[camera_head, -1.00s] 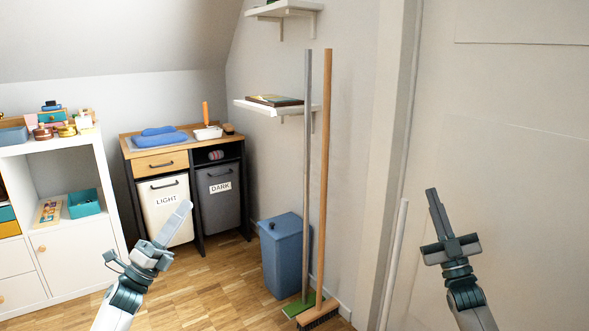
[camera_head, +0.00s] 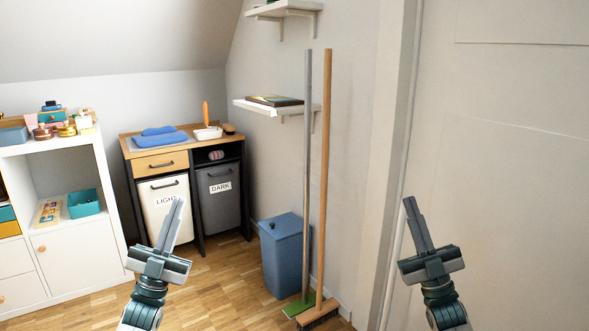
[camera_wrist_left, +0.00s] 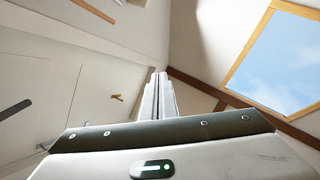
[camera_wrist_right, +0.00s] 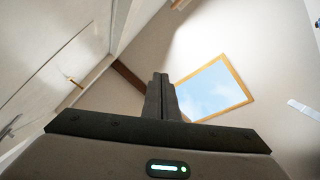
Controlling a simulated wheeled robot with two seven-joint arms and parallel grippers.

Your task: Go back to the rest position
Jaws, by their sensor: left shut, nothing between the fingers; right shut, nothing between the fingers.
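My left gripper (camera_head: 177,207) is raised in front of the laundry cabinet in the head view, with its fingers pointing up. It is shut and empty; the closed fingers also show in the left wrist view (camera_wrist_left: 159,92). My right gripper (camera_head: 411,205) is raised in front of the pale wall at the right, fingers pointing up and leaning left. It is shut and empty, as the right wrist view (camera_wrist_right: 160,95) shows. Neither gripper touches anything. The laundry cabinet's wooden drawer (camera_head: 160,164) looks closed.
A white shelf unit (camera_head: 82,250) stands at the left. A blue bin (camera_head: 284,255), a grey-handled broom (camera_head: 307,170) and a wooden-handled broom (camera_head: 325,180) stand by the wall. The wooden floor (camera_head: 222,285) between the arms is clear.

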